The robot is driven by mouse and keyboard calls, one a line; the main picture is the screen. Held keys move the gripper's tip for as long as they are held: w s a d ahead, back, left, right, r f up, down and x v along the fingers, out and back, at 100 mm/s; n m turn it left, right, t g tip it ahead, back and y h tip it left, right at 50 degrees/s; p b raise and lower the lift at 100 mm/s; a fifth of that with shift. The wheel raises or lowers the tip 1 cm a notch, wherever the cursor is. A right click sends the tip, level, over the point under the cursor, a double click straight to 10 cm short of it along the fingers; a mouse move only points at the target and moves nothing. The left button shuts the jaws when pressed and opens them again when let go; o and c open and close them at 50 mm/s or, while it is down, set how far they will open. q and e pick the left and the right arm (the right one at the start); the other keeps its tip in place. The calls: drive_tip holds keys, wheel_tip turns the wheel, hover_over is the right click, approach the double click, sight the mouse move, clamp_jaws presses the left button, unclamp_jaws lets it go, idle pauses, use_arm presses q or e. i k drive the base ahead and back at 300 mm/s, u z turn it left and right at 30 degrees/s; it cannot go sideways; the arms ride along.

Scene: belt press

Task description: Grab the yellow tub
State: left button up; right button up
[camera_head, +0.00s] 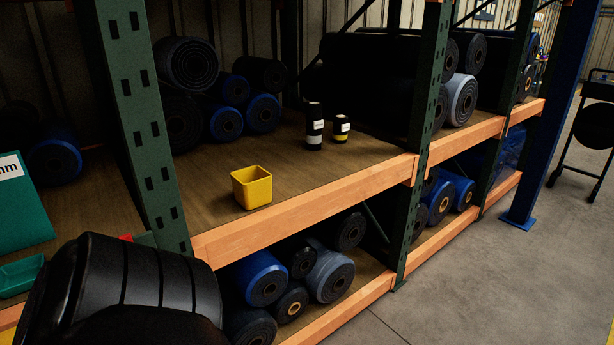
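The yellow tub (252,188) is a small, square, open-topped container. It stands upright on the wooden upper shelf, close to the shelf's orange front beam, and nothing touches it. Its inside looks empty from what shows. A large black ribbed arm part of mine fills the lower left corner, well to the left of and nearer than the tub. Neither gripper's fingers show in the head view.
A green upright (144,120) stands left of the tub, and the orange beam (310,205) runs in front. Two dark bottles (314,126) (341,128) stand behind to the right. Rolls (186,64) lie behind. Shelf around the tub is clear.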

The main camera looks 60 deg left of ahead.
sight(252, 185)
drive_tip(key=i, duration=1.4)
drive_tip(key=u, duration=2.95)
